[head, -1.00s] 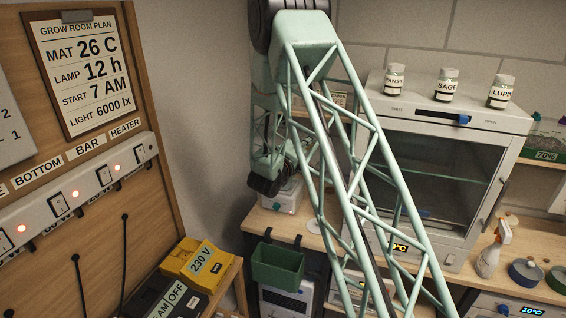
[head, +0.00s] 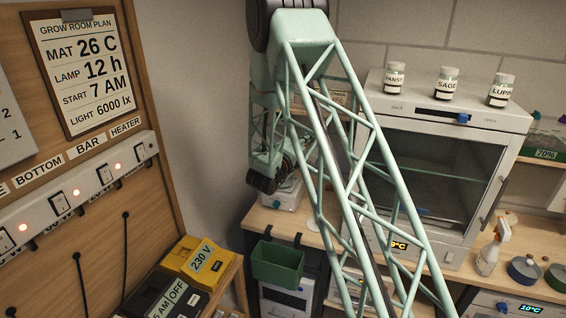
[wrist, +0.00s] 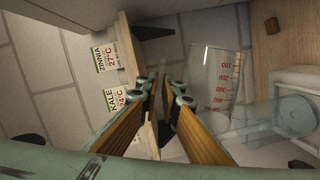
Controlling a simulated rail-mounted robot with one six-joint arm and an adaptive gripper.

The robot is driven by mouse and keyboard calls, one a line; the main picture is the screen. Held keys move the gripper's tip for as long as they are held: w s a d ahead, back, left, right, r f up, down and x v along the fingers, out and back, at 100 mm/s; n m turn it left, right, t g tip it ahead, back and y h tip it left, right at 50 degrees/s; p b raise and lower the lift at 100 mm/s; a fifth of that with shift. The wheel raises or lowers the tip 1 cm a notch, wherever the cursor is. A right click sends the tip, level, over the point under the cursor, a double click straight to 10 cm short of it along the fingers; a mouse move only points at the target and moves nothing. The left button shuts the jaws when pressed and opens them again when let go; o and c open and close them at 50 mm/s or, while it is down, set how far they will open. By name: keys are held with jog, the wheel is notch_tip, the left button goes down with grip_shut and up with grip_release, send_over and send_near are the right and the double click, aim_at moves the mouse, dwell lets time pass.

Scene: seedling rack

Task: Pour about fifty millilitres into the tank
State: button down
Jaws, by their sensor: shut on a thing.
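In the wrist view my gripper (wrist: 166,92) has its two wooden-sided fingers close together. It is shut on a narrow, pale part between the tips, seemingly the handle of a clear measuring jug (wrist: 214,80); the grip is partly hidden. The jug, with red marks, is right of the fingertips, and its markings look turned in this view. No liquid level can be made out. A clear rounded vessel (wrist: 283,118) is right of the jug; I cannot tell whether it is the tank. In the head view my arm hides the gripper and jug.
A white device (head: 283,193) stands on the bench below my wrist. A green bin (head: 278,264) hangs at the bench front. A glass-fronted cabinet (head: 430,165) with several jars on top stands right. A yellow 230 V box (head: 197,262) is lower left. Kale and Zinnia cards show in the wrist view.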

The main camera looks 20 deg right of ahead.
jog(key=shift+w+a+r+p, duration=0.35)
jog(key=shift+w+p, duration=0.1)
jog(key=shift+p, duration=0.1)
dwell(1.2)
jog(key=shift+f, duration=0.1)
jog(key=shift+s+d+f+b, duration=0.65)
jog(key=shift+s+b, duration=0.1)
jog(key=shift+b, duration=0.4)
jog(key=f+m+b, duration=0.1)
jog(key=b, duration=0.1)
jog(key=s+d+f+m+b, duration=0.1)
jog(key=b, duration=0.2)
jog(key=shift+s+d+f+m, duration=0.1)
jog(key=shift+s+m, duration=0.1)
jog(key=shift+m, duration=0.1)
jog(key=shift+s+b, duration=0.1)
jog(key=shift+b, duration=0.25)
jog(key=shift+s+d+f+b, duration=0.1)
jog(key=shift+f+b, duration=0.05)
jog(key=shift+b, duration=0.15)
jog(key=shift+s+d+f+m+b, duration=0.15)
jog(key=shift+f+m+b, duration=0.2)
jog(key=shift+b, duration=0.25)
